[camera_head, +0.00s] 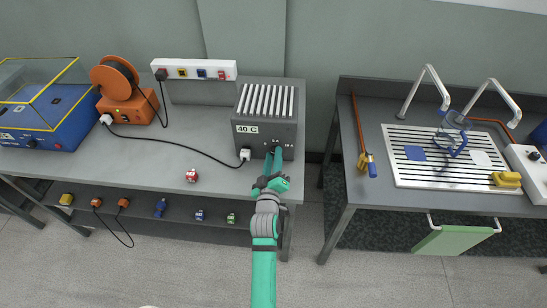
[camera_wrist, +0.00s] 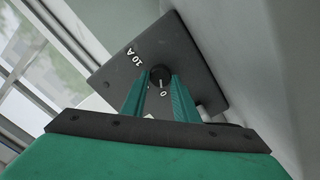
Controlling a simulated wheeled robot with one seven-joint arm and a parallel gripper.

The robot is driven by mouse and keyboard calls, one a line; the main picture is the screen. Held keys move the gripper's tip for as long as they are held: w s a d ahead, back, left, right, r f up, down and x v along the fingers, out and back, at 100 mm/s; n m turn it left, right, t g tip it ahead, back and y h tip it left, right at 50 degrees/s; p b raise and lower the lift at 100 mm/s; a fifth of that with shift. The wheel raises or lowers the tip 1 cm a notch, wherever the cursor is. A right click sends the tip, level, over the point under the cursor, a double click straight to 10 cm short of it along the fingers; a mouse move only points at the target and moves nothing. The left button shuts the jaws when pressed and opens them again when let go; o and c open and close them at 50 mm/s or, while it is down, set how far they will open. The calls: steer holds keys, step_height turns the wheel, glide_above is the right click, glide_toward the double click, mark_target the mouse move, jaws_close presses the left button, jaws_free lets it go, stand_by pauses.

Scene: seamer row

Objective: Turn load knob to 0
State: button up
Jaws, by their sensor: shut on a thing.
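The load box is a grey unit (camera_head: 262,133) with a slotted top and a "40 C" label, at the right end of the left bench. In the wrist view its dark front panel (camera_wrist: 112,78) carries a round black knob (camera_wrist: 160,73), with "10 A" printed at upper left and "0" just below the knob. My gripper (camera_head: 274,152) reaches the box's front face. In the wrist view its teal fingers (camera_wrist: 158,84) are closed on the knob, one on each side. The knob's pointer direction is too small to tell. In the head view the fingers hide the knob.
A white plug (camera_head: 245,154) with a black cable sits left of my gripper.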

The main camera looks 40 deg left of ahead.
steer(key=o, duration=1.1)
steer(key=shift+c, duration=0.2)
steer(key=v, duration=1.1)
steer(key=shift+a, duration=0.15)
steer(key=s+d+f+m+h, duration=0.25)
steer(key=s+d+m, duration=0.25)
steer(key=s+d, duration=0.6)
steer(key=s+d+f+m+h, duration=0.2)
steer(key=s+d+m+h, duration=0.4)
steer(key=d, duration=0.8)
steer(key=s+d+r+m, duration=0.1)
steer(key=s+d+m, duration=0.1)
steer(key=s, duration=0.3)
steer(key=s+d+r+m+h, duration=0.1)
steer(key=s+d+r+m, duration=0.1)
steer(key=s+d, duration=0.2)
steer(key=shift+s+d+r, duration=0.2)
steer(key=shift+s+r, duration=0.1)
steer(key=shift+s, duration=0.45)
